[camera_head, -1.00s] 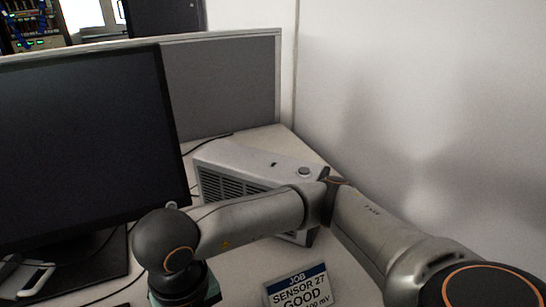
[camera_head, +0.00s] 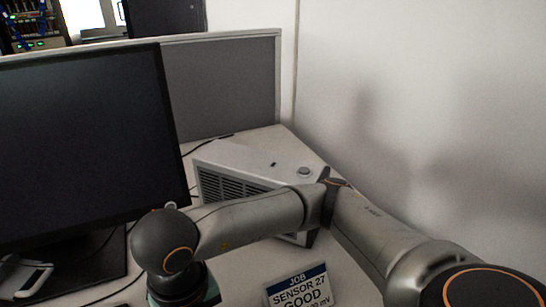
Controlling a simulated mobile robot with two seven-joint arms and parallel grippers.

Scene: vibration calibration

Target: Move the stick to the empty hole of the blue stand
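I cannot make out the stick or the blue stand in the head view. My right arm reaches in from the lower right, and its wrist points down near the bottom edge, left of the sign. Its gripper is out of sight below the wrist and the frame edge. A small teal edge shows beside the wrist; I cannot tell what it belongs to. My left gripper is not identifiable in this view.
A black monitor (camera_head: 80,140) stands at the left. A grey vented box (camera_head: 250,165) sits behind my forearm. A sign (camera_head: 300,290) reading "SENSOR 27 GOOD" stands at the front. A white handle-like object (camera_head: 25,276) is at lower left. A grey partition (camera_head: 222,90) and white wall enclose the desk.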

